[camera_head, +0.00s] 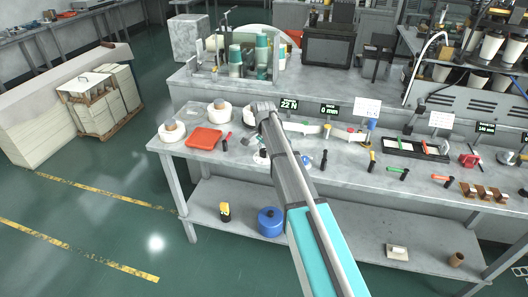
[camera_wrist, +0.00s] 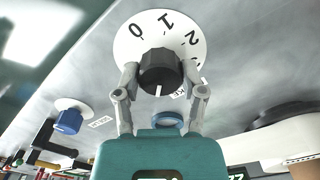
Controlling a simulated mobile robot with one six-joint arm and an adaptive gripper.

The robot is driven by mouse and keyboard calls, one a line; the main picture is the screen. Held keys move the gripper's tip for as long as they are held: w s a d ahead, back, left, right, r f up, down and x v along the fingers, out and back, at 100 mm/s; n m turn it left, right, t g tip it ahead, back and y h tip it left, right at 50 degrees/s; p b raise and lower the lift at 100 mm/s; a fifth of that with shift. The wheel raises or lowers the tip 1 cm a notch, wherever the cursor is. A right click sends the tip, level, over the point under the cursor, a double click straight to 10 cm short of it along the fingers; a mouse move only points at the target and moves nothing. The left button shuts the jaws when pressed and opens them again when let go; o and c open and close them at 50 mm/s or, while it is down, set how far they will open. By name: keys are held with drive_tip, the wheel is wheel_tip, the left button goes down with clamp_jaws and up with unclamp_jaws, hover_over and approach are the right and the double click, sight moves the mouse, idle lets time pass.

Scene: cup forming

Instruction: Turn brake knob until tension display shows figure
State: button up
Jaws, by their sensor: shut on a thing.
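The black brake knob (camera_wrist: 160,68) sits at the middle of a white dial plate (camera_wrist: 128,42) in the wrist view. The figures 0, 1 and 2 show on the plate; others are hidden behind the knob and my fingers. A short white mark shows on the knob's lower side in this view. My gripper (camera_wrist: 160,78) has one finger on each side of the knob and is shut on it. The tension display (camera_head: 289,104) on the bench reads 22 N.
A second display (camera_head: 329,109) reads 0 mm. A blue knob (camera_wrist: 69,121) stands left of the dial in the wrist view. An orange tray (camera_head: 203,139), white rolls (camera_head: 172,133) and several hand tools lie on the bench (camera_head: 330,178) around my arm.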

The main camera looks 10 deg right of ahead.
drive_tip(key=o, duration=1.1)
drive_tip(key=shift+o, duration=0.2)
drive_tip(key=shift+n, duration=0.3)
